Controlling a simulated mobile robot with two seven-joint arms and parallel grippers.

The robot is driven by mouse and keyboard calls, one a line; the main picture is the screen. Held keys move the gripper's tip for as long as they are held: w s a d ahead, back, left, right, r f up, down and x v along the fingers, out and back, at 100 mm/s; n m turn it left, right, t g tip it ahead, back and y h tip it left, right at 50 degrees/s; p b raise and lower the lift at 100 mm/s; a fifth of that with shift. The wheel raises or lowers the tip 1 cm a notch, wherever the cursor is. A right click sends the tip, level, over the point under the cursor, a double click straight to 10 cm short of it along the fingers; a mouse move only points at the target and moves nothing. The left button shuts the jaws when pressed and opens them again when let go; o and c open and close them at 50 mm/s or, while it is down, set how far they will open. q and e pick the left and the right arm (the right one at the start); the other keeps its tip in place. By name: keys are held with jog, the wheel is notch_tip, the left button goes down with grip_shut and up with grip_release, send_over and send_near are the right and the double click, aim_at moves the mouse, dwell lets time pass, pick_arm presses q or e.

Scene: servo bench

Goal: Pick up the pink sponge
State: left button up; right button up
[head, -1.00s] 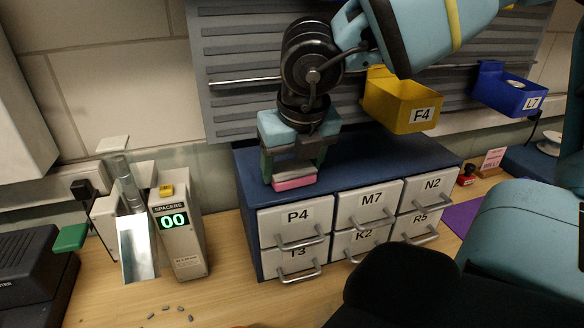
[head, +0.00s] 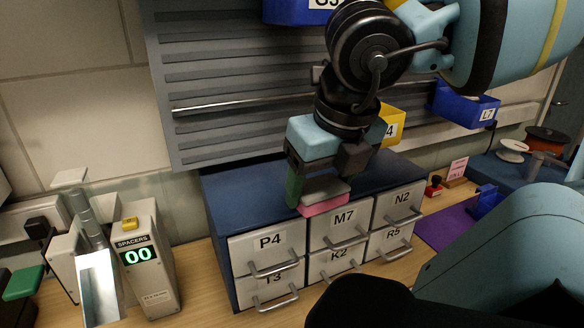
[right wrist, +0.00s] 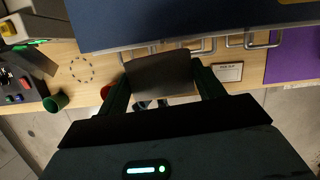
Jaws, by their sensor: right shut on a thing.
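The pink sponge (head: 325,207) has a pink lower layer and a grey upper part. My right gripper (head: 322,188) is shut on it, with one finger on each side. The gripper points down, and the sponge shows at the front top edge of the blue drawer cabinet (head: 222,189), near drawer M7 (head: 344,217). I cannot tell whether it touches the cabinet. In the right wrist view the sponge's grey side (right wrist: 158,72) shows between the two dark green fingers. My left gripper is not in view.
A spacer dispenser (head: 146,262) reading 00 stands left of the cabinet. A yellow bin (head: 392,125) and a blue bin (head: 465,105) hang on the grey slatted panel (head: 215,65) behind the arm. A purple mat (head: 450,226) lies to the right.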

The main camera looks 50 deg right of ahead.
aim_at(340, 203)
jog(key=s, duration=0.3)
jog(key=shift+s+d, duration=0.25)
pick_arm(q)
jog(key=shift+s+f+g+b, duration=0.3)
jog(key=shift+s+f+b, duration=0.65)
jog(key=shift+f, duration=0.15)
pick_arm(e)
jog(key=shift+s+d+r, duration=0.1)
jog(key=shift+s+r, duration=0.1)
jog(key=shift+s, duration=0.9)
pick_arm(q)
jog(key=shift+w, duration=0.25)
pick_arm(e)
jog(key=shift+o, duration=1.2)
jog(key=shift+c, duration=0.9)
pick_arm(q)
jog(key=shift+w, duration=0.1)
